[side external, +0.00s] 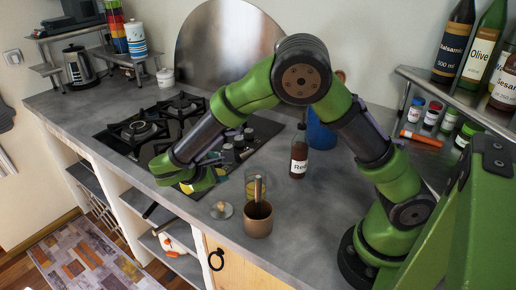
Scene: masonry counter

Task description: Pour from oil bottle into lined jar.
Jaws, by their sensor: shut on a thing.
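My gripper (208,176) is low over the counter, in front of the hob and left of the jar. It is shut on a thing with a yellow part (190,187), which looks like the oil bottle. The arm and fingers hide most of it, so I cannot tell its tilt. A clear glass jar (249,190), which looks like the lined jar, stands on the counter just right of my gripper, apart from it. It shows a yellowish tint; its line and level are too small to read.
A brown cup (258,223) with a stick in it stands in front of the jar. A small knobbed lid (221,211) lies near the front edge. A dark labelled bottle (298,164) and a blue container (321,133) stand behind. The hob (120,145) is at left.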

